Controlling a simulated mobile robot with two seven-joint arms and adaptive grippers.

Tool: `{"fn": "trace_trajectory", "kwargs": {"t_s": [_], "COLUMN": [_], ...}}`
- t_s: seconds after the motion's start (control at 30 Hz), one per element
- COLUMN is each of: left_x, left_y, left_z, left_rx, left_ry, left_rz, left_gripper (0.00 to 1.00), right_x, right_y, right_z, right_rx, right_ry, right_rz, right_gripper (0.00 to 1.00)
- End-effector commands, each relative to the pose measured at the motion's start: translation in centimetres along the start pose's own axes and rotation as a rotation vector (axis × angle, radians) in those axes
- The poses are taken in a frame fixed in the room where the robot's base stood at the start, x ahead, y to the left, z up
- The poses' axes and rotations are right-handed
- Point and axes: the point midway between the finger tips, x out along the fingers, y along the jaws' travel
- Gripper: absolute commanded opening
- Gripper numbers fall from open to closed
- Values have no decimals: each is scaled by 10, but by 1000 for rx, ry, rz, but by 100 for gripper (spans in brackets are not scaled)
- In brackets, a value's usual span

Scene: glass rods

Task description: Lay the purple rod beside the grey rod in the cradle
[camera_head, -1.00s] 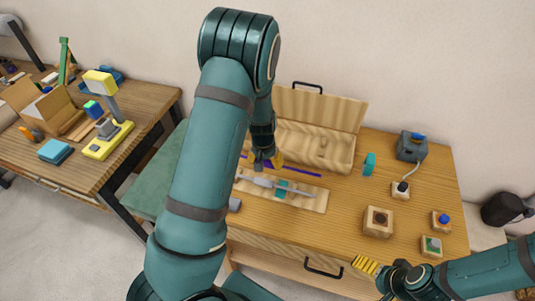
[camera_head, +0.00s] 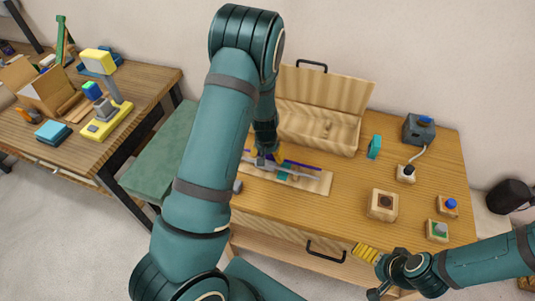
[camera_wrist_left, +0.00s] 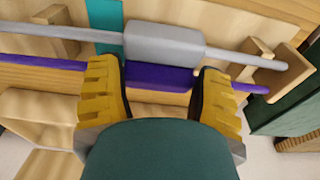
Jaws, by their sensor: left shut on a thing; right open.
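My left gripper (camera_head: 268,157) is shut on the purple rod (camera_head: 302,163). In the left wrist view the purple rod (camera_wrist_left: 160,78) runs crosswise between the yellow fingers (camera_wrist_left: 163,95). The grey rod (camera_head: 304,175), with a thick grey middle sleeve (camera_wrist_left: 165,42), lies in the wooden cradle (camera_head: 318,187). The purple rod is roughly parallel to it, on its far side, with a narrow gap in the picture. I cannot tell whether the purple rod touches the cradle. My right gripper (camera_head: 368,262) is open and empty at the table's front edge.
An open wooden case (camera_head: 320,125) stands behind the cradle. A teal ring (camera_head: 374,147), a grey device (camera_head: 418,130) and several small wooden blocks with buttons or a hole (camera_head: 382,204) are to the right. A teal strip (camera_head: 283,174) crosses the cradle.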

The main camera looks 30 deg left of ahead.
Motion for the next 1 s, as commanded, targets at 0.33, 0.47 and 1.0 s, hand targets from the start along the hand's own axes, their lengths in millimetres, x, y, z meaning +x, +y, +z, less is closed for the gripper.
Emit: {"fn": "trace_trajectory", "kwargs": {"t_s": [0.33, 0.47, 1.0], "left_x": [-4, -10, -12], "left_y": [0, 0, 0], "left_z": [1, 0, -1], "left_rx": [0, -1, -1], "left_ry": [-5, -5, -1], "left_rz": [0, 1, 0], "left_gripper": [28, 28, 28], "right_x": [-3, -7, -9], "right_y": [-1, -3, -3], "right_z": [-1, -1, -1], "right_rx": [0, 0, 0], "right_ry": [0, 0, 0], "right_rz": [0, 0, 0], "right_gripper": [100, 100, 100]}}
